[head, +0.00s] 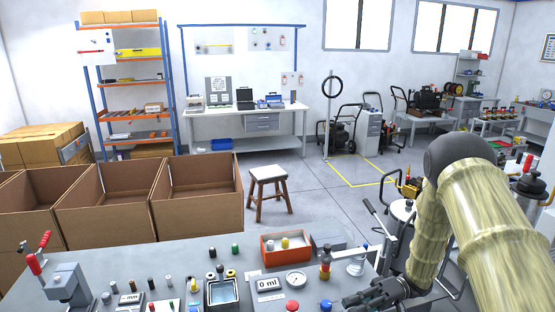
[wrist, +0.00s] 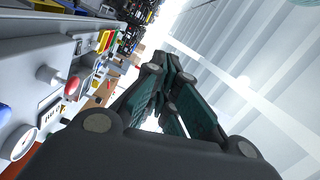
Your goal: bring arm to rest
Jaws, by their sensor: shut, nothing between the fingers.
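My arm comes in at the right of the head view, bent at a dark rounded joint, with its lower part hanging down beside the bench's right end. My gripper (head: 378,296) is low at the bench's front right, near a blue knob (head: 326,305). In the wrist view my gripper's fingers (wrist: 170,65) come together at their tips and hold nothing. The wrist view is tilted, with the bench along its left side and the ceiling at the right.
The grey bench (head: 190,255) carries a red button (head: 292,306), a dial gauge (head: 296,281), an orange-red bin (head: 285,246) and a red-handled clamp (head: 62,280). Open cardboard boxes (head: 197,200) stand behind it.

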